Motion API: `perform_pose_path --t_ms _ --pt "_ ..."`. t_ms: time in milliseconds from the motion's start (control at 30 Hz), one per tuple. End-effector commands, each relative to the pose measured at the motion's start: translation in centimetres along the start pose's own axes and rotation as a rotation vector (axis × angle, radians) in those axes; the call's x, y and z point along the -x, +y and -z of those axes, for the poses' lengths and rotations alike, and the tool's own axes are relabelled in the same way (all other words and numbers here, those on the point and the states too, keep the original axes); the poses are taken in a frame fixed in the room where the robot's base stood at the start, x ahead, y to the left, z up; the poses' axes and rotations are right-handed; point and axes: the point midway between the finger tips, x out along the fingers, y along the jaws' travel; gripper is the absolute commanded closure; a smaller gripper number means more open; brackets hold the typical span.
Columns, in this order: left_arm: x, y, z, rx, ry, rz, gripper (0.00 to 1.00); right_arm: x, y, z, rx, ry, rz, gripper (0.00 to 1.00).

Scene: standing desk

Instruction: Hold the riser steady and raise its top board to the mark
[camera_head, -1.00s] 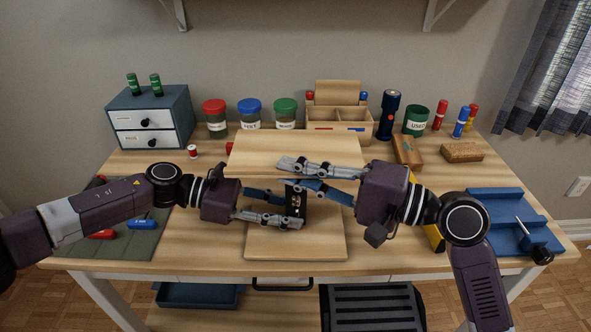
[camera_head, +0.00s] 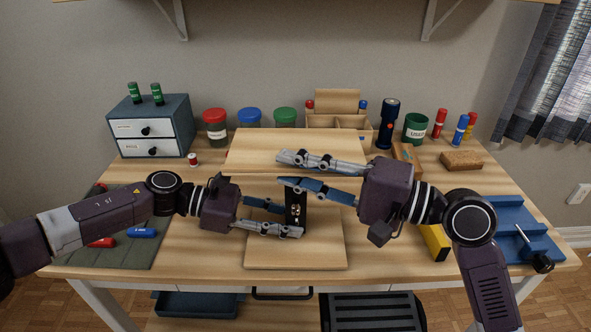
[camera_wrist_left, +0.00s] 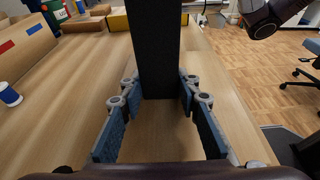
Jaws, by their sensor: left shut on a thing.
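The riser has a wooden base board (camera_head: 295,254) on the desk, a black upright column (camera_head: 296,200) with small white markings, and a level wooden top board (camera_head: 280,148). My left gripper (camera_head: 285,220) is shut on the column below the top board, one finger on each side. The left wrist view shows the column (camera_wrist_left: 158,45) between its fingers (camera_wrist_left: 158,98). My right gripper (camera_head: 300,172) is at the board's front edge, one finger above and one below, and looks shut on it. The column's upper end is hidden under the board.
A drawer box (camera_head: 151,127) stands at the back left. Jars (camera_head: 216,128), a wooden organizer (camera_head: 338,122) and a flashlight (camera_head: 389,124) line the back. The desk's front strip is clear.

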Motion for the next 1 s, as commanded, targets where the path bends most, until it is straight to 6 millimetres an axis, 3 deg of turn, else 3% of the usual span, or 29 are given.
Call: perform_pose_path --t_ms 200,333,700,1000 --pt "0.0 -0.1 0.6 0.004 0.008 0.0 0.83 0.1 0.2 0.0 -0.002 0.0 -0.003 0.77" --pt "0.0 -0.1 0.6 0.003 0.008 0.0 0.83 1.1 0.3 0.1 -0.003 0.002 -0.006 0.77" --pt "0.0 -0.1 0.6 0.003 0.008 0.001 0.83 8.7 0.3 0.0 -0.003 0.003 -0.006 0.77" --pt "-0.1 -0.1 0.5 0.003 0.007 0.001 0.83 11.9 0.1 -0.1 -0.001 0.0 -0.002 0.77"
